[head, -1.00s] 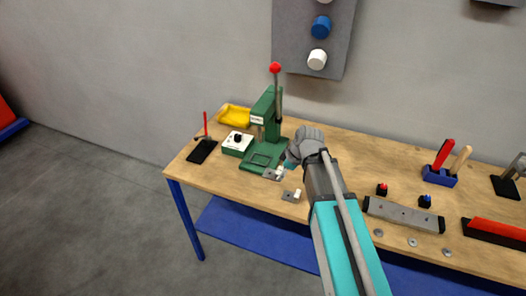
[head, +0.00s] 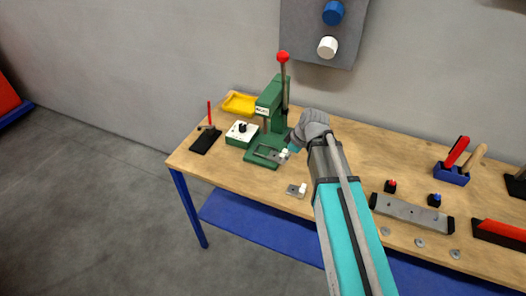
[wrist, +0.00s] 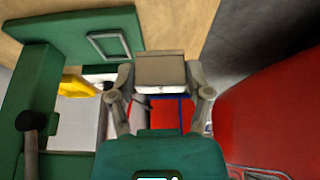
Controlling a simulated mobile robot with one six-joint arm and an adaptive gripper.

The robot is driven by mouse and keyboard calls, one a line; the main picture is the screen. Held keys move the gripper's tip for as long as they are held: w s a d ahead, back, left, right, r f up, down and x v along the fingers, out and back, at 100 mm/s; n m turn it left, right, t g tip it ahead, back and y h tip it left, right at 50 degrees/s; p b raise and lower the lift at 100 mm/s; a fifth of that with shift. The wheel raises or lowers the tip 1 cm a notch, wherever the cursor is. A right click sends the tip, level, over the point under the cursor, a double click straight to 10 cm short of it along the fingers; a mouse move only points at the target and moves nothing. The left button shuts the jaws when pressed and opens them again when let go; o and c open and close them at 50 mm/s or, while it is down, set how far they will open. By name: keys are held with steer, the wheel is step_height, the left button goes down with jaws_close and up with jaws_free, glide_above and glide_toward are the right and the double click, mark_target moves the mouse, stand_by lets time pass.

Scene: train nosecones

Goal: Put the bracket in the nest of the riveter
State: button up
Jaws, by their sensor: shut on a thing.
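The green riveter (head: 270,103) with its red-knobbed lever stands at the back left of the bench. Its nest (wrist: 108,45), a pale rectangular outline on the green base, shows empty at the upper left of the wrist view. My gripper (wrist: 160,85) is shut on the bracket (wrist: 160,68), which sits between its two fingers, beside the nest in that view. My fingertips are partly hidden there.
A similar grey plate with a white block (head: 298,190) lies on the bench in front. A white control box (head: 242,131), a yellow tray (head: 239,104) and a black stand with a red handle (head: 206,140) are left of the riveter. A large red surface (wrist: 265,115) fills the wrist view's right.

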steer(key=w+d+r, duration=0.1)
steer(key=d+p, duration=0.1)
steer(key=d, duration=0.1)
steer(key=w+d+r+p, duration=0.1)
steer(key=shift+w+d+r, duration=0.15)
steer(key=shift+w+r, duration=0.15)
steer(key=shift+w, duration=0.05)
steer(key=shift+w+f, duration=0.1)
steer(key=b, duration=0.8)
glide_toward(273, 148)
steer(key=s+a, duration=0.1)
steer(key=s+a+f, duration=0.1)
steer(key=shift+s+a+f, duration=0.1)
steer(key=shift+s+f, duration=0.2)
steer(key=shift+f, duration=0.05)
steer(key=shift+w+a+f+b, duration=0.3)
steer(key=shift+w+a+f, duration=0.1)
steer(key=shift+f, duration=0.15)
steer(key=shift+w+a+f+b, duration=0.3)
steer(key=shift+w+f+b, duration=0.1)
steer(key=shift+f+b, duration=0.3)
steer(key=shift+s+f+b, duration=0.2)
steer(key=shift+f+b, duration=1.05)
steer(key=shift+b, duration=0.05)
